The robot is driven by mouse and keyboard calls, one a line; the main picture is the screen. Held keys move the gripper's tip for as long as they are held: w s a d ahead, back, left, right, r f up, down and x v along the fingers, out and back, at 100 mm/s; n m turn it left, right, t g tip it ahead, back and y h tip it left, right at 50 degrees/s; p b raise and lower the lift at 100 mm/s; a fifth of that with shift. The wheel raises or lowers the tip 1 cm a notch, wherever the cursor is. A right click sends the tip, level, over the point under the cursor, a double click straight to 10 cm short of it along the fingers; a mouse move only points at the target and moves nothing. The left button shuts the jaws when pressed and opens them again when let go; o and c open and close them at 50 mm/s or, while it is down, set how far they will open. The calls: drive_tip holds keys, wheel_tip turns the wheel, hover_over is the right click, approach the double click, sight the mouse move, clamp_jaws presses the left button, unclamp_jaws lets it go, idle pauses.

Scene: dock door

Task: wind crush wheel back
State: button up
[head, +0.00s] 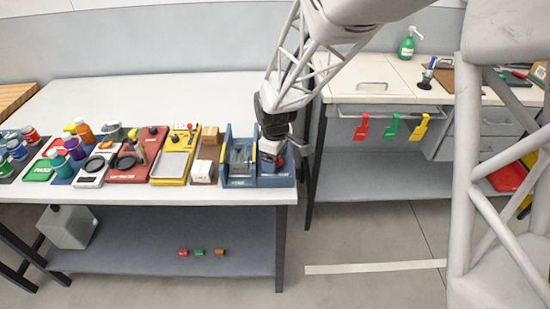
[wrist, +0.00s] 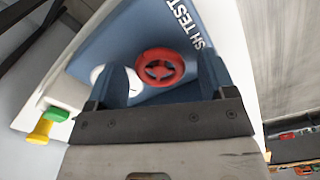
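The red crush wheel (wrist: 160,68) is a spoked handwheel on a blue crush tester (wrist: 120,45) whose partly cut-off lettering ends in "SH TEST". In the wrist view it shows just beyond and between my two spread fingers, with visible space on both sides. My gripper (wrist: 156,84) is open, with nothing between the fingers that I can see gripped. In the head view my gripper (head: 276,136) is over the blue tester (head: 277,180) at the bench's right end.
Left of the tester stand a blue fixture (head: 238,182), small boxes (head: 203,171), a yellow scale (head: 170,166) and a red device (head: 130,165). The white bench (head: 160,90) is clear behind them. A second counter (head: 390,75) stands to the right across a gap.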

idle(0.3)
drive_tip(key=shift+r, duration=3.9)
drive_tip(key=shift+s+d+r, duration=0.15)
drive_tip(key=shift+r, duration=0.05)
drive_tip(key=s+d+r+m+t, duration=0.1)
drive_tip(key=s+d+r+m, duration=0.3)
drive_tip(key=s, duration=0.5)
drive_tip(key=s+d+r+m, duration=0.3)
drive_tip(key=s+d+m, duration=0.1)
drive_tip(key=s+d, duration=0.3)
drive_tip(key=s+d+r+m+t, duration=0.1)
drive_tip(key=s+d+r+m, duration=0.3)
drive_tip(key=s, duration=0.8)
drive_tip(key=shift+d+r+m+t, duration=0.3)
drive_tip(key=shift+d+m, duration=0.2)
drive_tip(key=shift+d, duration=0.55)
